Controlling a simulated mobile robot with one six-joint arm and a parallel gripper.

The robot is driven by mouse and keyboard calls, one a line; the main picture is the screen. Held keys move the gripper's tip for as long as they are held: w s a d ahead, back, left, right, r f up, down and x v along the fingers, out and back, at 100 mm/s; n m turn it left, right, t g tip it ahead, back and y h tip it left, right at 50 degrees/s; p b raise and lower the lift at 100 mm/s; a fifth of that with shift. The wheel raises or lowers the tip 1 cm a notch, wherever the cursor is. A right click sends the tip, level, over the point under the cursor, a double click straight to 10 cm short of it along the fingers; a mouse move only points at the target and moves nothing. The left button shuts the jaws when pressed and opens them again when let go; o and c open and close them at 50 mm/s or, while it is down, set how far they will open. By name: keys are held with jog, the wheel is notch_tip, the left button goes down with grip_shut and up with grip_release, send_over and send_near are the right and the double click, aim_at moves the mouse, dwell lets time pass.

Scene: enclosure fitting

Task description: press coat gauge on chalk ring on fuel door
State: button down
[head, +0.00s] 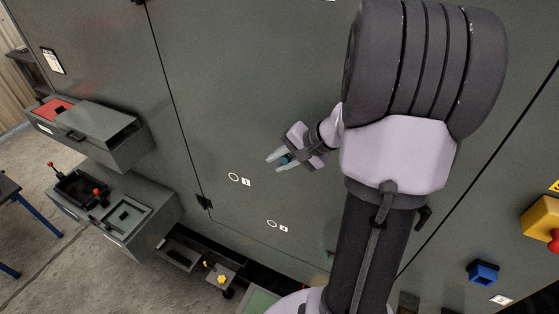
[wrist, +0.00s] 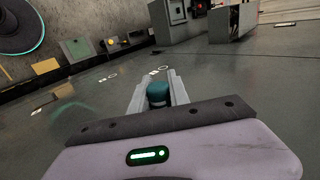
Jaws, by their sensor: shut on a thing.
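My gripper (head: 275,161) is shut on the coat gauge, a small teal cylinder (head: 286,159), in front of the large grey panel (head: 240,90) that looks like the fuel door. The wrist view shows the gauge (wrist: 157,93) between the two pale fingers. Two white chalk rings are on the panel: an upper ring (head: 233,177) and a lower ring (head: 272,223), each beside a small numbered label. The gripper is above and right of the upper ring, apart from it in the picture. I cannot read the numbers or tell the gauge's exact distance from the panel.
A yellow block with a red button (head: 543,222) and a blue block (head: 483,272) are at right. The panel around the rings is clear.

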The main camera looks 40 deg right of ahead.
jog(key=shift+s+a+f+b, duration=0.15)
jog(key=shift+a+b, duration=0.2)
jog(key=shift+a, duration=0.05)
jog(key=s+a+b, duration=0.2)
jog(key=a, duration=0.3)
jog(key=shift+s+a, duration=0.2)
jog(key=shift+a, duration=0.1)
dwell(1.6)
